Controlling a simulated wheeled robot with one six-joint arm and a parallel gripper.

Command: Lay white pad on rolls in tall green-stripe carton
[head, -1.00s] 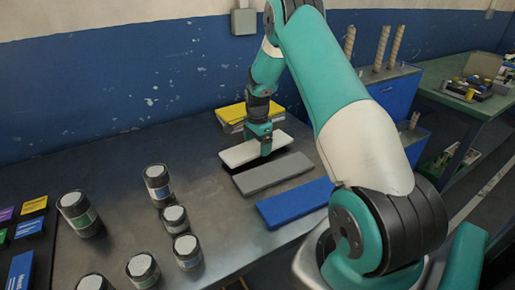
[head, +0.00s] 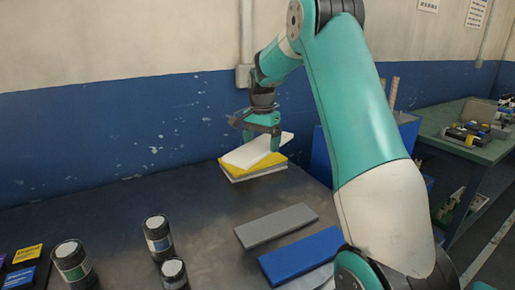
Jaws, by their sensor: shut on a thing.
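My gripper (head: 268,138) is shut on the white pad (head: 246,155). It holds the pad tilted, with its right end higher, above a stack with a yellow pad (head: 240,176) on top. I cannot tell whether the pad touches the stack. No carton that I can clearly make out as the tall green-stripe one is in view. At the lower left stands a dark cylinder with a pale top and a greenish band (head: 72,264); its lower part is cut off by the frame edge.
A grey pad (head: 276,226) and a blue pad (head: 300,256) lie on the dark table (head: 205,222). Two other dark cylinders (head: 157,238) (head: 174,274) stand left of them. Small labelled boxes (head: 27,254) sit at the left edge. A blue wall (head: 90,135) is behind.

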